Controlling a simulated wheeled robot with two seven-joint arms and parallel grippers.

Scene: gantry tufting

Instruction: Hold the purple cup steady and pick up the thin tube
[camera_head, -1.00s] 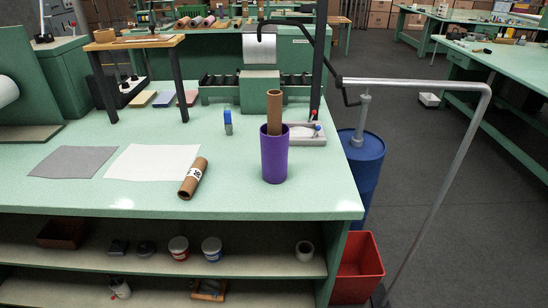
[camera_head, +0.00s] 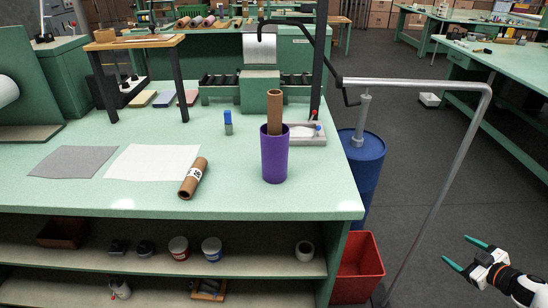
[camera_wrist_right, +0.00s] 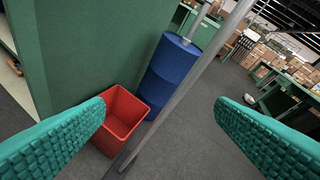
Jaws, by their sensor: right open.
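The purple cup (camera_head: 274,160) stands upright on the green table near its right front part. A thin brown tube (camera_head: 275,108) stands in the cup, its upper part sticking out above the rim. My right gripper (camera_head: 462,252) is open and empty at the lower right of the head view, out over the floor, well right of the cup and apart from it. Its two green fingers show wide apart in the right wrist view (camera_wrist_right: 168,130), with nothing between them. The cup and tube are not in the wrist view. My left gripper is not in view.
A thicker labelled roll (camera_head: 193,178) lies left of the cup, next to a white sheet (camera_head: 150,163). A shallow tray (camera_head: 308,138) is behind the cup. A metal pole (camera_head: 452,150), blue barrel (camera_head: 362,172) and red bin (camera_head: 358,268) stand between the table and my right gripper.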

